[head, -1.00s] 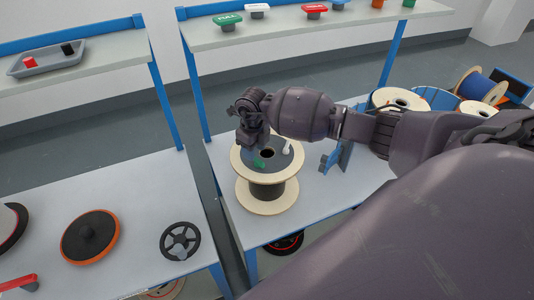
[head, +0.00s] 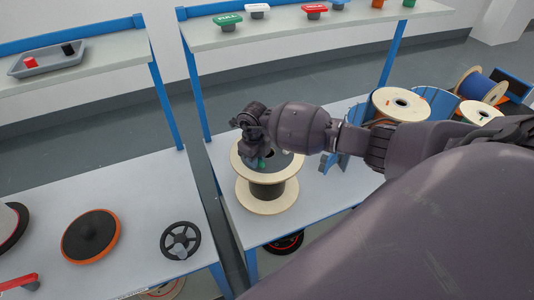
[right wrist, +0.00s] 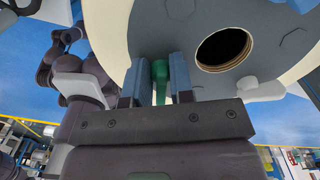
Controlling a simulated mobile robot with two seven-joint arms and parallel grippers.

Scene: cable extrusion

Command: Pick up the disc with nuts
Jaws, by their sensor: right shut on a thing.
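A dark grey disc (head: 283,158) lies on the upper pale flange of a wooden cable spool (head: 268,207). In the right wrist view the disc (right wrist: 185,38) shows hexagonal nut shapes and a round dark hole. A green handle (right wrist: 160,74) stands on it. It also shows in the head view (head: 261,163). My right gripper (head: 260,153) is over the disc's left part. In the right wrist view its blue fingers (right wrist: 159,70) are on either side of the green handle, shut on it. The disc looks seated on the spool. My left gripper is not in view.
Blue stands (head: 337,163) are right of the spool. More spools (head: 402,103) stand at the right. The left table holds an orange-rimmed disc (head: 90,236) and a black spoked wheel (head: 180,241). A gap separates the tables. A shelf (head: 310,32) runs behind.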

